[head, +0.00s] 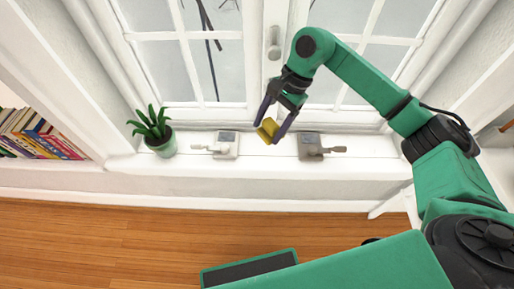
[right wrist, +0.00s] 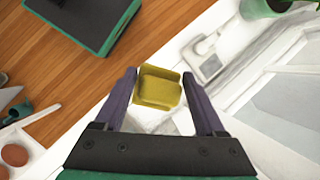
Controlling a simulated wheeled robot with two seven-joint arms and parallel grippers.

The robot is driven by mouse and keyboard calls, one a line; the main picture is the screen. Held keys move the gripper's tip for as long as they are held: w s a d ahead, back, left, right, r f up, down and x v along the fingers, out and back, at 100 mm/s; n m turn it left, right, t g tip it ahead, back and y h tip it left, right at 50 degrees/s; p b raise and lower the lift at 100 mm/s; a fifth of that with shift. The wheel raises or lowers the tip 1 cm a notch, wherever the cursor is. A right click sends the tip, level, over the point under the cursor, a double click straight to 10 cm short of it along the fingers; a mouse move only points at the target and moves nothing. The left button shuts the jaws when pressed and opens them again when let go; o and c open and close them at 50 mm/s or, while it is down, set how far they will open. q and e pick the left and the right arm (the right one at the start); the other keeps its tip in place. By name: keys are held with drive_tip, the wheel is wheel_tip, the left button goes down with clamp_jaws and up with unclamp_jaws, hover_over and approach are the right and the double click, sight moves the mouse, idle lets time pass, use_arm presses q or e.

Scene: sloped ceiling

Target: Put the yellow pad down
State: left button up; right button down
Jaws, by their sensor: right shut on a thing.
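The yellow pad (head: 267,130) is a small block between the fingers of my right gripper (head: 271,131). My right gripper is shut on it, in front of the window and over the white sill (head: 263,163) in the head view. In the right wrist view the pad (right wrist: 160,88) shows between the two purple fingertips of the gripper (right wrist: 161,82), with white surface behind it. From these views I cannot tell how high the pad is above the sill. My left gripper is not in view.
On the sill, a pale device with a lever (head: 226,146) stands left of the pad and a grey one (head: 312,148) right of it. A potted plant (head: 160,139) stands farther left. Books (head: 38,136) fill a shelf at far left. The window (head: 225,55) rises behind.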

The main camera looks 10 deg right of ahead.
drive_tip(key=w+r+m+t, duration=0.1)
drive_tip(key=r+m, duration=0.1)
drive_tip(key=w+r+m+t, duration=0.1)
drive_tip(key=r+m, duration=0.1)
drive_tip(key=r+m+t, duration=0.1)
drive_tip(key=r+m, duration=0.1)
drive_tip(key=shift+w+a+p, duration=0.2)
drive_tip(key=shift+w+p, duration=0.1)
drive_tip(key=shift+w, duration=0.1)
drive_tip(key=shift+m, duration=0.3)
wheel_tip(320, 180, down, 20)
drive_tip(key=shift+w+r+b, duration=0.1)
drive_tip(key=shift+b, duration=0.2)
unclamp_jaws()
drive_tip(key=v, duration=1.2)
